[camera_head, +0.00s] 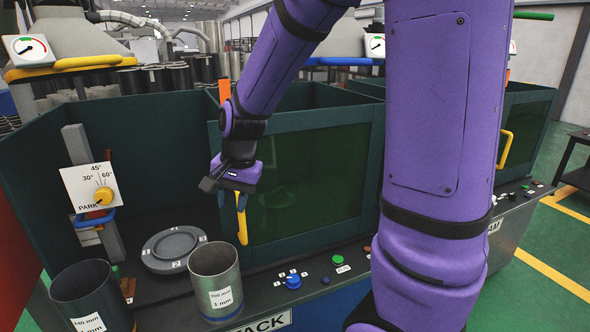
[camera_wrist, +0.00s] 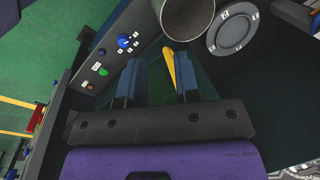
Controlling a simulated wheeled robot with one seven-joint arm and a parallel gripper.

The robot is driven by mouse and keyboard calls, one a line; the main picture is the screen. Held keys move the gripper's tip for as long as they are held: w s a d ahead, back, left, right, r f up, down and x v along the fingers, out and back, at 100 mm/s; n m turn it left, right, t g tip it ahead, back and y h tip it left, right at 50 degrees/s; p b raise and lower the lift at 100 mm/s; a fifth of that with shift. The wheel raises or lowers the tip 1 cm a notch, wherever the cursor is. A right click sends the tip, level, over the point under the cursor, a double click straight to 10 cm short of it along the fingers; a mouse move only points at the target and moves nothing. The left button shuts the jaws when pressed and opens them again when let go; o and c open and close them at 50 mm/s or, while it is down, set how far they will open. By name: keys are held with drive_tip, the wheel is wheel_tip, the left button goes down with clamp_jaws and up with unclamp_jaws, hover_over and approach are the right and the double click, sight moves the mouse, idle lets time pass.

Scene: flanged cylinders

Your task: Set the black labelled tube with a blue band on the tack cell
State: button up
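A black tube (camera_head: 93,300) with a white label stands at the lower left in the head view, its lower part cut off; I see no blue band on it. The tack cell holds a round grey plate (camera_head: 174,249) with numbered marks, which also shows in the wrist view (camera_wrist: 233,28). The plate is bare. My gripper (camera_head: 218,186) is at the cell's windowed door, near its yellow handle (camera_head: 242,217). In the wrist view my gripper (camera_wrist: 158,75) is open, with the yellow handle (camera_wrist: 168,67) showing between the fingertips. I cannot tell if they touch.
A grey metal tube (camera_head: 215,284) with a label stands in front of the plate, near the TACK sign (camera_head: 262,323). The windowed door (camera_head: 310,185) covers the cell's right part; the left part is open. A blue knob (camera_head: 293,281) and green button (camera_head: 338,260) sit on the front panel.

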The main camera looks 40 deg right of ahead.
drive_tip(key=s+r+n+t, duration=0.2)
drive_tip(key=s+r+n, duration=0.3)
drive_tip(key=s+r, duration=0.2)
drive_tip(key=s+d+r+n+t+h, duration=0.1)
drive_tip(key=s+r+n, duration=0.3)
drive_tip(key=s+r, duration=0.3)
drive_tip(key=s, duration=0.5)
drive_tip(key=shift+d+n+t+h, duration=0.2)
drive_tip(key=shift+n+t+h, duration=0.1)
drive_tip(key=shift+n+t, duration=0.1)
